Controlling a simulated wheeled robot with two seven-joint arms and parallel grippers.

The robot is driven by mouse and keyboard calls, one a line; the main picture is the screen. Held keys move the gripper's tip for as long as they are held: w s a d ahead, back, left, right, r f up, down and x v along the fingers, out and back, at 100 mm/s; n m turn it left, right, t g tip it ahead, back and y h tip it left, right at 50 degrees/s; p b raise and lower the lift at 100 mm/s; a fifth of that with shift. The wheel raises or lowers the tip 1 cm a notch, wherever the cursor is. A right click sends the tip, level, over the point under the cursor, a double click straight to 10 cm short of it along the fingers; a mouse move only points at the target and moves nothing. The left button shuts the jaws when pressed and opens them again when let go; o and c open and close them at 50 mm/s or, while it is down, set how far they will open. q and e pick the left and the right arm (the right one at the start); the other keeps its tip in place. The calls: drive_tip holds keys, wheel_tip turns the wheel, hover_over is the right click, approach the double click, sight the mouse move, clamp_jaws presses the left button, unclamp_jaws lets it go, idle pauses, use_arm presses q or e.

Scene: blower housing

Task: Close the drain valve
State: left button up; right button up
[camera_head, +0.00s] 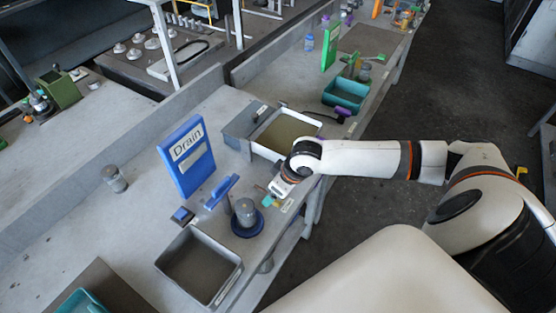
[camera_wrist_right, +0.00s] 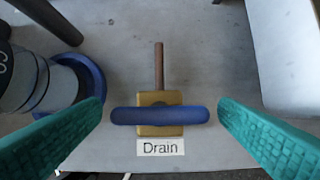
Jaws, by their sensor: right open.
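The drain valve shows in the right wrist view, with a blue bar handle (camera_wrist_right: 160,115) over a brass body (camera_wrist_right: 160,98). A brown pipe (camera_wrist_right: 159,65) runs up from the body in the picture, and the handle lies crosswise to it. A label reading "Drain" (camera_wrist_right: 160,147) is just below. My right gripper (camera_wrist_right: 160,128) is open, with one teal finger on each side of the handle and gaps at both ends. In the head view my right gripper (camera_head: 273,200) is low at the bench's front edge; the valve cannot be made out there. My left gripper is not in view.
A grey canister on a blue round base (camera_head: 246,220) stands left of the right gripper. A blue "Drain" sign (camera_head: 187,157) stands behind. Grey trays (camera_head: 200,268) and (camera_head: 285,133) lie to either side along the bench. Open floor (camera_head: 430,95) is to the right.

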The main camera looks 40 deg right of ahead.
drive_tip(key=b+v, duration=0.1)
drive_tip(key=v, duration=1.1)
drive_tip(key=shift+s+f, duration=0.1)
drive_tip(key=s+a+f+t+y, duration=0.1)
drive_tip(key=s+a+f, duration=0.25)
drive_tip(key=a, duration=0.35)
drive_tip(key=s+a+f, duration=0.3)
drive_tip(key=a+f, duration=0.1)
drive_tip(key=a, duration=0.2)
drive_tip(key=s+d+f+m+g+h, duration=0.2)
drive_tip(key=s+d+f+m, duration=0.15)
drive_tip(key=s, duration=0.55)
wheel_tip(320, 180, down, 30)
drive_tip(key=s+n+g+b, duration=0.1)
drive_tip(key=s+b, duration=0.1)
drive_tip(key=s+d+f+g+b, duration=0.1)
drive_tip(key=s+d+f, duration=0.1)
drive_tip(key=s+f, duration=1.3)
drive_tip(key=shift+d+f+h+b, duration=0.25)
drive_tip(key=shift+d+h+b, duration=0.05)
drive_tip(key=shift+d+b, duration=0.1)
